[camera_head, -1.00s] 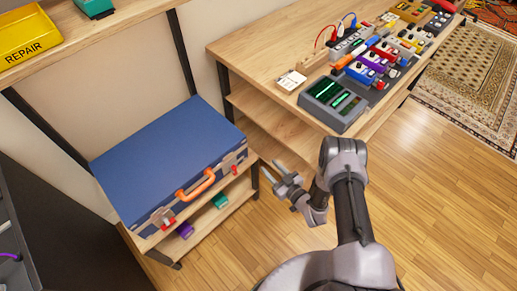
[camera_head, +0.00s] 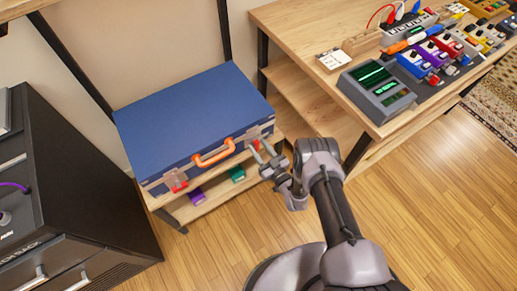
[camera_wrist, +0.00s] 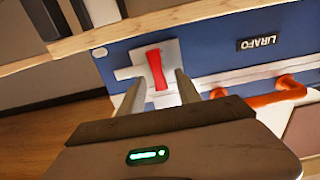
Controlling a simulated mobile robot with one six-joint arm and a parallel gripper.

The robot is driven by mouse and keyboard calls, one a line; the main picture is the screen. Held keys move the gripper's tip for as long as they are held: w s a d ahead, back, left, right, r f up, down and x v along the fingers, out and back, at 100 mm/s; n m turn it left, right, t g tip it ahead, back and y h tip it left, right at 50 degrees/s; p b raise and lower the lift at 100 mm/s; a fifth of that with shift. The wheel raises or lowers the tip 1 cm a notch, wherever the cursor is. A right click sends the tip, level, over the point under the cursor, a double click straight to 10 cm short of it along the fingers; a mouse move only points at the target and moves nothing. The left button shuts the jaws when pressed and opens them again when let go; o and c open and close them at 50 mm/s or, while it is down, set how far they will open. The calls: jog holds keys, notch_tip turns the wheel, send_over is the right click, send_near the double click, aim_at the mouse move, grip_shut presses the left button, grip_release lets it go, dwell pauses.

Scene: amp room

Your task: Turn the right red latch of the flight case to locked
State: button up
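The blue flight case (camera_head: 195,115) lies closed on a wooden shelf, with an orange handle (camera_head: 213,154) on its front. Its right red latch (camera_head: 257,145) is at the front right, partly hidden by my gripper (camera_head: 262,158). In the wrist view, the red latch (camera_wrist: 156,69) stands nearly upright in the picture, slightly tilted, on a pale metal plate (camera_wrist: 133,72). My gripper (camera_wrist: 158,80) is open and empty, with one finger on each side of the latch's lower end in that view. Contact cannot be told. The left red latch (camera_head: 179,187) is at the front left.
A purple item (camera_head: 197,196) and a green item (camera_head: 237,174) sit on the shelf below. A black cabinet (camera_head: 75,190) stands at the left. A wooden workbench (camera_head: 300,25) with pedals and a meter (camera_head: 376,91) is at the right. The floor in front is clear.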

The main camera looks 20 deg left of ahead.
jog(key=shift+w+a, duration=0.25)
jog(key=shift+a, duration=0.05)
grip_shut()
